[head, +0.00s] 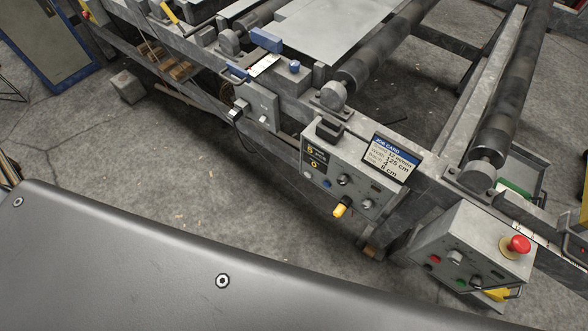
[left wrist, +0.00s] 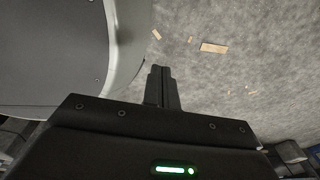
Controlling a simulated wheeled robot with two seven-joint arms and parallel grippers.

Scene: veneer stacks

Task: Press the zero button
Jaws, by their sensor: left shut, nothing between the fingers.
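A grey control panel (head: 346,161) is fixed to the front rail of the machine, right of centre in the head view. The lettering by the controls is too small to read, so I cannot tell which one is the zero button. My left gripper (left wrist: 160,70) is shut and empty in the left wrist view, above the concrete floor and away from the panel. My right gripper is in neither view.
A job card (head: 391,158) stands beside the panel. A second control box (head: 433,244) with a red mushroom button (head: 519,244) is at the lower right. Rollers (head: 385,60) and a grey sheet (head: 330,30) lie behind. Wood scraps (left wrist: 214,48) lie on the open floor.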

